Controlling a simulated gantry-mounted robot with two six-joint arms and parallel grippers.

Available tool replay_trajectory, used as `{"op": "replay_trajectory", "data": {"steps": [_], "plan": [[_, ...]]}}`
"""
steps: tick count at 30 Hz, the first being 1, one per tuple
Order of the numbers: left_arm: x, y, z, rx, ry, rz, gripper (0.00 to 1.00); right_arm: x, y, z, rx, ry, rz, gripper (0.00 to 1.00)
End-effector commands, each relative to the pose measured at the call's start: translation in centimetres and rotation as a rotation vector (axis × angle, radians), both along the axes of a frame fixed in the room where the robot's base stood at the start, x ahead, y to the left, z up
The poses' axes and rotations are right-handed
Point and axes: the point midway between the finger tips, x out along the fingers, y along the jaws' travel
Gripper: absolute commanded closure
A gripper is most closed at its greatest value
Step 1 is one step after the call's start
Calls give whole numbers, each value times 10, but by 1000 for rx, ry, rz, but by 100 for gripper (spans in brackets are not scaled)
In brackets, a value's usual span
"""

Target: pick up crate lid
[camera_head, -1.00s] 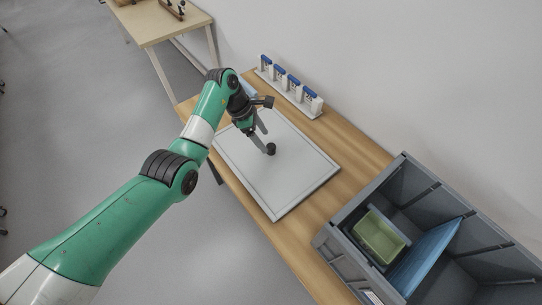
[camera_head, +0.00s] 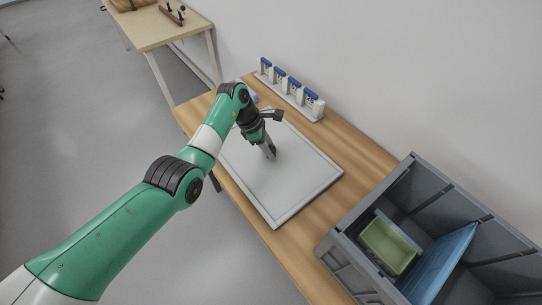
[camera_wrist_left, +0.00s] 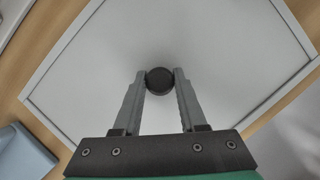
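The crate lid (camera_head: 300,185) is a flat, light grey panel with a raised rim and a round black knob near its middle. It lies on the wooden table, and its surface also fills much of the left wrist view (camera_wrist_left: 90,60). My left gripper (camera_head: 270,154) points down at the knob. In the left wrist view its two grey fingers (camera_wrist_left: 160,78) stand on either side of the black knob (camera_wrist_left: 159,80), with no clear gap, so it is shut on the knob. The knob is largely hidden by the fingers in the head view. My right gripper is not in view.
A grey crate (camera_head: 345,262) at the right holds a green tray (camera_head: 388,248) and a blue panel (camera_head: 440,262). A white rack with several blue-topped pieces (camera_head: 290,90) stands along the wall behind the lid. A second table (camera_head: 160,28) stands at the upper left.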

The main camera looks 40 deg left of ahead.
Motion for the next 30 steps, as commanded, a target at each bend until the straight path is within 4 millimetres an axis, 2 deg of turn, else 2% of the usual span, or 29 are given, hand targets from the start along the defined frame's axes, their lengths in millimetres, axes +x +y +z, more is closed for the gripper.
{"op": "replay_trajectory", "data": {"steps": [1,5,19,23,30], "plan": [[0,0,0,0,0,0,76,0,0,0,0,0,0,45],[0,0,0,-1,1,0,99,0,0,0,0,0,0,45],[0,0,6,0,-2,-1,100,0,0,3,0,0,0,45],[1,0,29,1,-4,-1,100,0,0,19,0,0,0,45],[1,0,84,1,-4,-1,100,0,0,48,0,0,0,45]]}}
